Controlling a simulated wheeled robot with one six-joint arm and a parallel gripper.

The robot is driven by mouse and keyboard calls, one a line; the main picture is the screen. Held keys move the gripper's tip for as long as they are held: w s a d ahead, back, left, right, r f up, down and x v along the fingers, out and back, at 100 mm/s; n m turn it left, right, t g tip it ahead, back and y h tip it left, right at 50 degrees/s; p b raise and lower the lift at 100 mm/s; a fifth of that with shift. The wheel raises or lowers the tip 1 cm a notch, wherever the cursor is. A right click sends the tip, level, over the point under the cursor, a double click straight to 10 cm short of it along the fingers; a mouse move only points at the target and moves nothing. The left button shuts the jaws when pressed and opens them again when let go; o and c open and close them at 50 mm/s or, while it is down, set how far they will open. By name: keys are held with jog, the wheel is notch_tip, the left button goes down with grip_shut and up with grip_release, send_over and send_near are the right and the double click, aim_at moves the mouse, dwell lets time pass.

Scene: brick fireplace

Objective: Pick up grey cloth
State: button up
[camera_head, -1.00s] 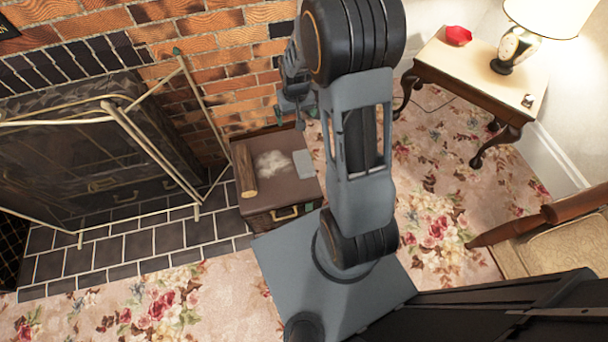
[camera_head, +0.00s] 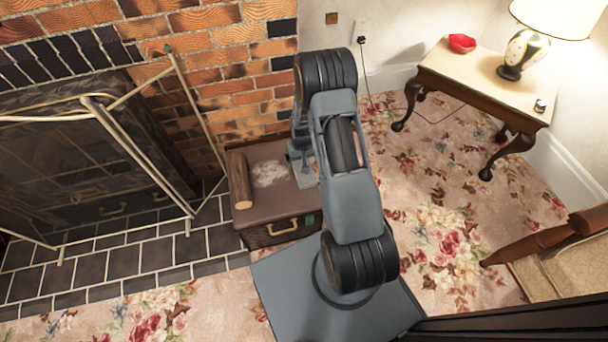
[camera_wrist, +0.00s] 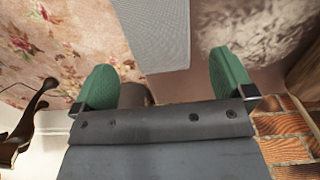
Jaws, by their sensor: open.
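The grey cloth (camera_wrist: 157,35) is a flat, pale grey rectangle with a fine texture on the brown chest top. In the wrist view it runs in from the top edge, and its near end lies between and ahead of my fingers. In the head view a strip of the cloth (camera_head: 305,181) shows beside my arm, which hides part of it. My gripper (camera_wrist: 164,72) has two green fingers spread wide with nothing between them. It is over the chest near the cloth; the exact height gap is hard to tell.
On the brown chest (camera_head: 275,212), a white fluffy patch (camera_head: 269,173) and a wooden log (camera_head: 239,180) lie left of the cloth. A brick wall (camera_head: 240,90) stands behind. The fire screen (camera_head: 150,150) is left, and a side table (camera_head: 480,80) with a lamp is right.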

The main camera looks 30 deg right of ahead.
jog(key=shift+f+b, duration=1.4)
jog(key=shift+f, duration=1.3)
jog(key=shift+c, duration=0.4)
jog(key=c, duration=0.9)
